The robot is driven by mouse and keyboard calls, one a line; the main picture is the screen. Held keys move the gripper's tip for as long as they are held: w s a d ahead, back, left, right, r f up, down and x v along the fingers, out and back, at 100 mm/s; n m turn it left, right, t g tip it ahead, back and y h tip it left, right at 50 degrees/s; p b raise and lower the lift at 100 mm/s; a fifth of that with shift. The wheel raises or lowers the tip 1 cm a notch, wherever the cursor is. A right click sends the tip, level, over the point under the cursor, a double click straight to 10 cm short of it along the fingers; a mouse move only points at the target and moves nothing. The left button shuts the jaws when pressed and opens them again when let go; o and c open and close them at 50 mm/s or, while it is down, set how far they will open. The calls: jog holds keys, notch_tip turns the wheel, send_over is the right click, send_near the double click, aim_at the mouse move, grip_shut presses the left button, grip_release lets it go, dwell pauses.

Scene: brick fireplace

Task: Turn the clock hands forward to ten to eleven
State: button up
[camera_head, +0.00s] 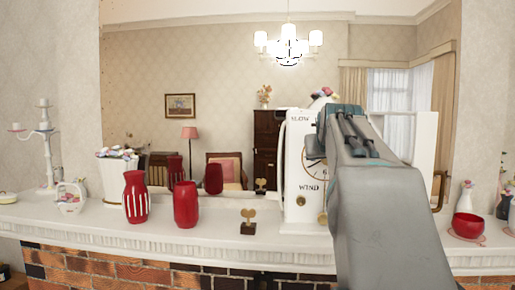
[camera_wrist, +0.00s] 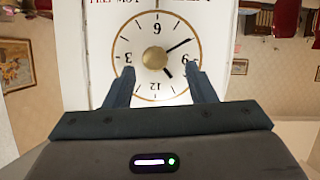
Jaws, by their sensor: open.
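The white clock (camera_head: 299,205) stands on the mantel, its dial mostly behind my gripper in the head view. In the wrist view the white dial (camera_wrist: 135,40) appears upside down, with 6 at the top and 12 at the bottom. A brass hub (camera_wrist: 154,57) covers its middle. The long black hand (camera_wrist: 180,46) points near 8, between 6 and 9. The short hand (camera_wrist: 168,73) points near 11. My gripper (camera_wrist: 160,70) is open in front of the dial, one finger near the 3 and one near the 9. Neither finger visibly holds a hand; contact is unclear.
Red vases (camera_head: 186,205) and a gold key-shaped piece on a dark base (camera_head: 248,222) stand left of the clock. A white panel with a brass handle (camera_head: 439,190) is at its right. A red bowl (camera_head: 468,225) sits farther right. A mirror is behind.

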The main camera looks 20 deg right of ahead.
jog(key=x, duration=0.3)
jog(key=shift+w+d+f, duration=0.1)
jog(key=shift+w+d, duration=0.05)
jog(key=shift+d, duration=0.05)
jog(key=shift+d, duration=0.15)
jog(key=c, duration=1)
jog(key=shift+o, duration=0.2)
jog(key=shift+f, duration=0.1)
jog(key=shift+d+m+t+y+b, duration=0.1)
jog(key=shift+m+t+y+b, duration=0.4)
jog(key=shift+m, duration=0.5)
jog(key=shift+d+m+t+y+b, duration=0.1)
jog(key=shift+m+t+y+b, duration=0.2)
jog(key=shift+m+y+b, duration=0.55)
